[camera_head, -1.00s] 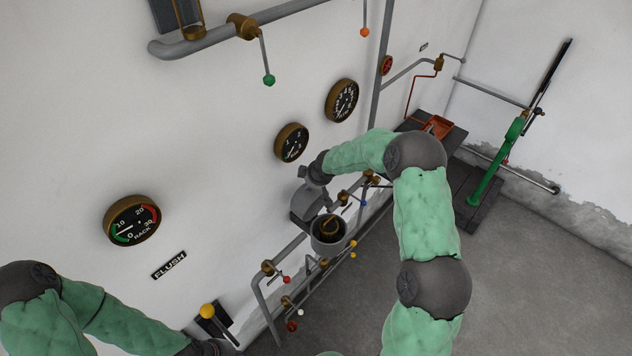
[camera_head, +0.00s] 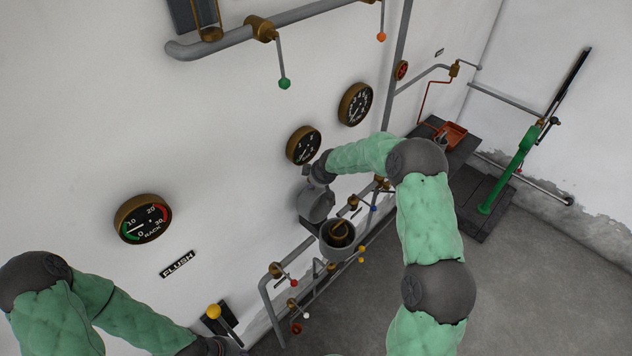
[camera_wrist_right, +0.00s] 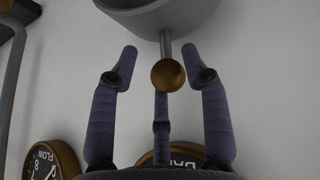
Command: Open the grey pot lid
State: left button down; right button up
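The grey pot (camera_head: 338,252) hangs on the wall pipework in the middle of the head view, with its mouth uncovered and a brass part inside. Its grey lid (camera_head: 316,207) stands tilted up at the wall side of the pot. In the right wrist view the lid (camera_wrist_right: 158,14) is at the top, with a stem and a round brass knob (camera_wrist_right: 168,75). My right gripper (camera_wrist_right: 160,68) has its fingers spread, with the knob between them and visible gaps at the sides. In the head view its fingers are hidden. My left arm ends at the lower edge; its fingers are not seen.
Valves with small coloured balls (camera_head: 294,283) sit on the pipes below the pot. Two gauges (camera_head: 304,145) are on the wall close to my right wrist. A yellow-knobbed lever (camera_head: 213,311) is near my left arm's end. The floor at right is open.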

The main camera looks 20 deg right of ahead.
jog(key=shift+s+f, duration=0.1)
jog(key=shift+f, duration=0.1)
jog(key=shift+r, duration=0.1)
jog(key=v, duration=1.2)
jog(key=s+a+f+m+g+y, duration=0.2)
jog(key=s+a+f, duration=0.45)
jog(key=f, duration=0.35)
jog(key=s+a+f+m+g+y, duration=0.1)
jog(key=s+a+f+m, duration=0.1)
jog(key=s+a+f, duration=0.45)
jog(key=s+a+f+m+g, duration=0.1)
jog(key=s+a+f+m, duration=0.1)
jog(key=s+f, duration=0.35)
jog(key=s+a+f+m+g+y, duration=0.1)
jog(key=s+a+f+m, duration=0.1)
jog(key=s, duration=0.7)
jog(key=s+a+f+m+g, duration=0.1)
jog(key=s+f+m, duration=0.1)
jog(key=s+f, duration=0.35)
notch_tip(320, 180, down, 25)
jog(key=a+n+b, duration=0.1)
jog(key=a+b, duration=0.1)
jog(key=b, duration=2.6)
jog(key=shift+w, duration=0.2)
